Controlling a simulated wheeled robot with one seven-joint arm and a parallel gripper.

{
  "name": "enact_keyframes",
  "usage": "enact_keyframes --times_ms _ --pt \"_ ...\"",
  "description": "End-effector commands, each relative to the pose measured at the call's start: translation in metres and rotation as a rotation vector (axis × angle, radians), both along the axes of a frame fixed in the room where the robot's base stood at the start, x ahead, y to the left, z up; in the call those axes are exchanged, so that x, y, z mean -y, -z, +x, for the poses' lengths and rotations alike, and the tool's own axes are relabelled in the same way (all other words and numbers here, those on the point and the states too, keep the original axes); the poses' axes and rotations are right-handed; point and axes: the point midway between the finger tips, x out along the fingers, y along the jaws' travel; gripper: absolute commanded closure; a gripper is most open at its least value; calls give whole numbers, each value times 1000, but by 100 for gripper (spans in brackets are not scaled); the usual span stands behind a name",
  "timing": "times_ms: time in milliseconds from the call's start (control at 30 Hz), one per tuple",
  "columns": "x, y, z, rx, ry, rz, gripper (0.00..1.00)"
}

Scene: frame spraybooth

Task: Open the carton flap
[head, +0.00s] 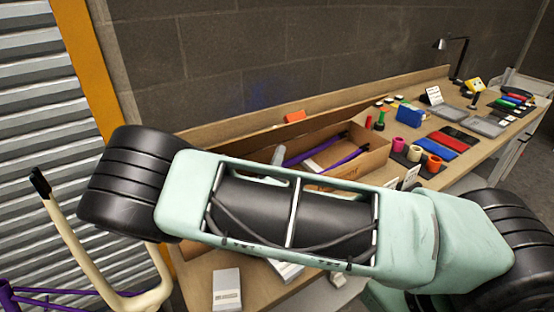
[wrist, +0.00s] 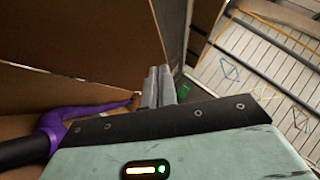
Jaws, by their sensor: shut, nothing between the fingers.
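The brown cardboard carton (head: 365,163) lies on the bench behind my arm. Its top shows open in the head view, with purple tubes (head: 342,149) inside. In the wrist view a large brown cardboard panel (wrist: 90,35) fills the upper left, and a purple tube (wrist: 82,112) lies below it. I cannot tell which flap this panel is. My gripper (wrist: 158,84) has its grey fingers together and empty, beside the panel's lower right edge. Touching or apart is unclear. My arm hides the carton's near left part in the head view.
The wooden bench (head: 480,147) runs to the back right, with colored rolls, a blue box (head: 410,115) and a lamp (head: 455,55). A cream bike frame (head: 100,265) stands at left by the metal shutter (head: 45,90). A grey box (head: 227,290) sits at the front.

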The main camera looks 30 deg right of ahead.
Motion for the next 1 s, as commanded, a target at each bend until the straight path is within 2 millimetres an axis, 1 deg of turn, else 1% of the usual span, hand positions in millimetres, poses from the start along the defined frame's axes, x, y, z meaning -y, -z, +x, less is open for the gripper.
enact_keyframes --times_ms 33,200,400,833,1000 --pt "8 -9 5 1 5 -1 100" --pt "27 -21 20 1 3 2 100" --pt "38 -27 29 0 2 2 100" --pt "39 -28 30 -2 1 3 100" --pt "39 -35 34 -28 0 2 100"
